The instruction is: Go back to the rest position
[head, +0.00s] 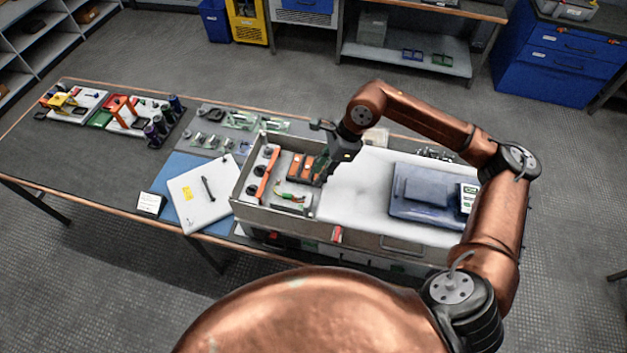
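My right arm comes in from the right and reaches over the bench, with its dark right gripper (322,172) pointing down over the open end of a grey cabinet (237,190). The fingertips are small and dark against the orange-topped parts (300,167) behind them, so I cannot tell their spacing or whether they touch anything. My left gripper is not in view. Inside the cabinet's open end are an orange bar (266,174), dark round parts and a coloured wire bundle (291,197).
A white panel (190,195) lies on a blue mat (172,171) left of the cabinet. Trays with coloured parts stand at the bench's far left (95,105). A blue case (425,200) lies on the cabinet's white cover (350,190). The bench's left front (70,160) is clear.

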